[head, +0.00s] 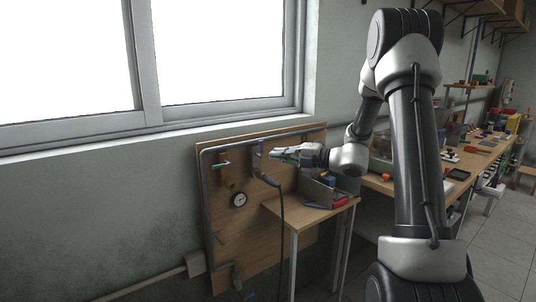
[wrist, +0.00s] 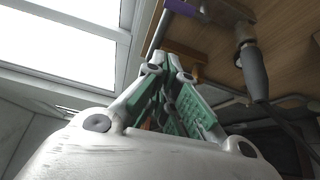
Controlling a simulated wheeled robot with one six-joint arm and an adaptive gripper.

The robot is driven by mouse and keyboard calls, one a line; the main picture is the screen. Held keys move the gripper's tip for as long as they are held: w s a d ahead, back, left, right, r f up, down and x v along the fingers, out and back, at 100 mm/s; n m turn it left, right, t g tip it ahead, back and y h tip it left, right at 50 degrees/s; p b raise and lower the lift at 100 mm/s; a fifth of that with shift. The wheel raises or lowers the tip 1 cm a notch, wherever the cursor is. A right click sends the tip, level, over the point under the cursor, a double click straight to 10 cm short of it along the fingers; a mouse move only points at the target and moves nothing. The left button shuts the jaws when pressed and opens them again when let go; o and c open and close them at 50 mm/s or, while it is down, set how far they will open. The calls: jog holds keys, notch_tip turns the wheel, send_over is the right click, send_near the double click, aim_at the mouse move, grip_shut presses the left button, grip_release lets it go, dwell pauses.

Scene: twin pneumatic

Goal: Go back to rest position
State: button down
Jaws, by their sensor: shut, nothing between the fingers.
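My gripper (head: 281,154) is in front of the wooden pneumatic panel (head: 281,237), pointing left, at about the height of the panel's upper fittings. In the wrist view my gripper (wrist: 170,66) shows its green-padded fingers drawn together, with nothing between them. A metal fitting with a dark hose (wrist: 253,75) hangs from the panel just right of the fingertips. A purple-handled part (wrist: 182,7) is above them. Whether the fingertips touch the panel cannot be told.
A pressure gauge (head: 239,199) and a green-handled valve (head: 221,164) are on the panel. A long cluttered workbench (head: 460,180) runs along the right. A window is above.

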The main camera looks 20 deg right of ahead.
jog(key=shift+s+d, duration=0.2)
jog(key=shift+d, duration=0.05)
dwell(0.3)
